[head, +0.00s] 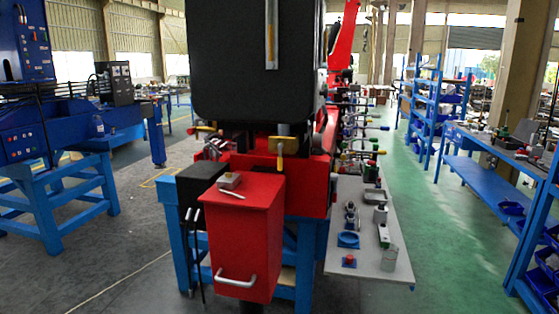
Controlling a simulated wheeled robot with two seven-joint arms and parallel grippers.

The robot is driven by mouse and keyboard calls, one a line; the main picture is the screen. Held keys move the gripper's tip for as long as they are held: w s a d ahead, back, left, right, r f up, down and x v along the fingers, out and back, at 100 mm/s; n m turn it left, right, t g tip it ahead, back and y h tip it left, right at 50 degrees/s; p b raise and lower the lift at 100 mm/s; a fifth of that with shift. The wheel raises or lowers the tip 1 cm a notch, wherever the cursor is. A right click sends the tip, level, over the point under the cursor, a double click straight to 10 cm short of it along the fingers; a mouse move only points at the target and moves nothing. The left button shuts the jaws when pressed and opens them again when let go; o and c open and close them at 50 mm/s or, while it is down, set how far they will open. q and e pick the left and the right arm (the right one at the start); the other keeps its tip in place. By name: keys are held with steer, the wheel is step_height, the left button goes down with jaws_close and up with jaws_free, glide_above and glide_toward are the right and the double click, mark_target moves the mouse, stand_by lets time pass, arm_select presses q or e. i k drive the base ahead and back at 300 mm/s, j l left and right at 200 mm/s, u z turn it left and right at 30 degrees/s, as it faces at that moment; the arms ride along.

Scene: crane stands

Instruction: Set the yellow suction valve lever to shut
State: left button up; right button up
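A yellow lever (280,163) hangs roughly straight down below a brass-coloured block (291,137), under the large black tank (256,62) and just behind the red box. A second, smaller yellow part (345,156) shows farther right among the levers and fittings on the machine's right side. I cannot tell from any marking which one is the suction valve lever, or which position is shut. Neither of my grippers shows in the head view, and nothing is seen touching the levers.
A red box (243,235) with a front handle (236,278) stands nearest, with a loose tool on top. A grey shelf (375,262) with small parts juts out at right. Blue workbenches (62,190) stand left. The green floor (455,255) at right is clear.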

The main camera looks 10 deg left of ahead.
mark_target(280, 160)
steer(key=i+u, duration=0.15)
steer(key=u, duration=0.3)
steer(key=i+u, duration=0.1)
steer(key=u, duration=0.3)
steer(key=i+l+u, duration=0.1)
steer(key=u, duration=0.35)
